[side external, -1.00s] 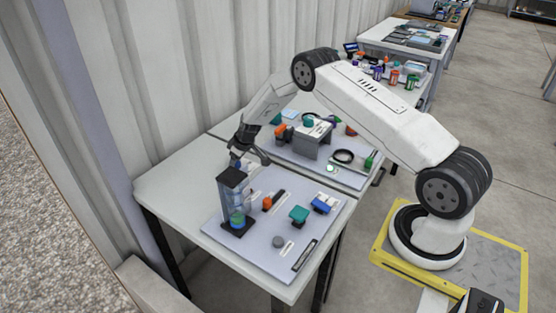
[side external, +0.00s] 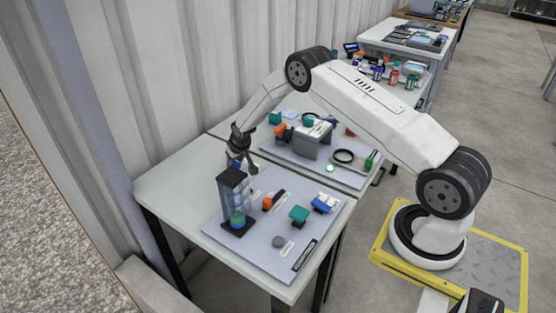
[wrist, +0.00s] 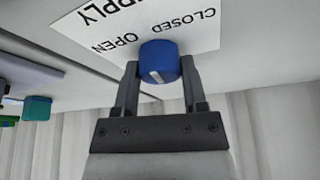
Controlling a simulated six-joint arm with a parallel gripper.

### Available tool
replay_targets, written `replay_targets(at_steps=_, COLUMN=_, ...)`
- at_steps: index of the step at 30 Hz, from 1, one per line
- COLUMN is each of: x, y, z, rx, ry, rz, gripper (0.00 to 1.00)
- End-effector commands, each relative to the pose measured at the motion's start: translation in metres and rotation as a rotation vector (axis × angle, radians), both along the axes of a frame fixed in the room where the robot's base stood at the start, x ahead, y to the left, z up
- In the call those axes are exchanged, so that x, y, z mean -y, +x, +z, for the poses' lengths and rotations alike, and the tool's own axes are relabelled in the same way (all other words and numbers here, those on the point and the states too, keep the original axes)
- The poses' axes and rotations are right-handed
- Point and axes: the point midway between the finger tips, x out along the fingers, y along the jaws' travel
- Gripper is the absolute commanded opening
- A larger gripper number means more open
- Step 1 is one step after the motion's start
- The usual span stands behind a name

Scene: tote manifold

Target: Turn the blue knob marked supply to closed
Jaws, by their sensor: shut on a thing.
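In the wrist view, the blue knob (wrist: 160,62) sits against a white label (wrist: 205,25) reading SUPPLY, CLOSED and OPEN. The knob has a pale pointer stripe on its face. My gripper (wrist: 160,75) has one finger on each side of the knob and is shut on it. In the side view, my gripper (side external: 241,160) is low at the back left of the board, behind the dark-framed clear column (side external: 232,198). The knob is too small and covered to make out clearly there. I cannot tell which word the stripe points to.
The grey board (side external: 270,250) also carries an orange knob (side external: 267,203), a teal block (side external: 299,214), a blue block (side external: 323,203) and a grey round knob (side external: 278,241). A second board with a grey bridge-like stand (side external: 311,143) lies behind. The corrugated wall is close on the left.

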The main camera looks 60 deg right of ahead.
Motion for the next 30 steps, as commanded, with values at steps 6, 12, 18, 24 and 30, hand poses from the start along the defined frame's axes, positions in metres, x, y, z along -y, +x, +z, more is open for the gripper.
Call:
replay_targets(at_steps=6, x=-0.0007, y=-0.0006, z=-0.0004, rx=-0.003, ry=0.000, rz=-0.092, gripper=0.00)
replay_targets(at_steps=12, x=-0.0010, y=-0.0005, z=-0.0005, rx=-0.004, ry=0.000, rz=-0.180, gripper=0.00)
replay_targets(at_steps=18, x=-0.0016, y=-0.0004, z=-0.0007, rx=-0.004, ry=-0.001, rz=-0.269, gripper=0.00)
replay_targets(at_steps=24, x=-0.0016, y=-0.0001, z=-0.0004, rx=-0.003, ry=0.000, rz=-0.363, gripper=0.00)
replay_targets(at_steps=30, x=-0.0019, y=0.0000, z=-0.0005, rx=-0.004, ry=0.000, rz=-0.446, gripper=0.00)
